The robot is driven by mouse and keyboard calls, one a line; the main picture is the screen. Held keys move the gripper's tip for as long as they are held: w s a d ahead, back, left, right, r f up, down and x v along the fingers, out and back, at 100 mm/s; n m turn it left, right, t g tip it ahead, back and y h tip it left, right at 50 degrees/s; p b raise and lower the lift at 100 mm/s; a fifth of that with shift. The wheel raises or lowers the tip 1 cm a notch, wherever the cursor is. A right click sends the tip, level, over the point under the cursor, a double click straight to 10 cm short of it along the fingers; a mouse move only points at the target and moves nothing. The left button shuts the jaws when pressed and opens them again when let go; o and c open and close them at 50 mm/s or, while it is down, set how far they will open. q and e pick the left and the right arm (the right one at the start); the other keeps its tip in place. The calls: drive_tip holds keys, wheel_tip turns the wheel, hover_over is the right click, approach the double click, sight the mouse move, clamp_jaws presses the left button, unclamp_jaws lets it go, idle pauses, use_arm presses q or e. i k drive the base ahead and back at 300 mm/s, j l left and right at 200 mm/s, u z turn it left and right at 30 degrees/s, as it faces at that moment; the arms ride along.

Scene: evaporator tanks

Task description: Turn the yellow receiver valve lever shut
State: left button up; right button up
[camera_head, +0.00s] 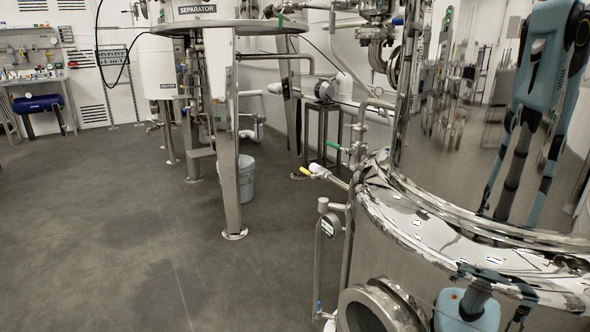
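The yellow receiver valve lever (306,171) is small and sits near the middle of the head view, left of a large polished steel tank (410,215). It points up and to the left from a valve with a white part, on a short pipe (336,181) that runs to the tank. Whether the valve is open or shut is too small to tell. Neither of my grippers shows directly in the view; my blue and black body and arms appear only as reflections in the tank's shiny wall.
A green lever (333,145) sits just above and behind the yellow one. A round gauge (330,226) and a wide flanged port (372,310) are below. The separator's steel legs (229,190) and a grey bucket (246,178) stand behind. The floor (120,230) at left is clear.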

sight(312, 176)
drive_tip(key=i+j, duration=0.15)
drive_tip(key=j, duration=0.15)
drive_tip(key=i+j, duration=0.1)
drive_tip(key=j, duration=0.25)
drive_tip(key=i+j+z, duration=0.1)
drive_tip(key=j, duration=0.2)
drive_tip(key=i+j, duration=0.3)
drive_tip(key=j, duration=0.35)
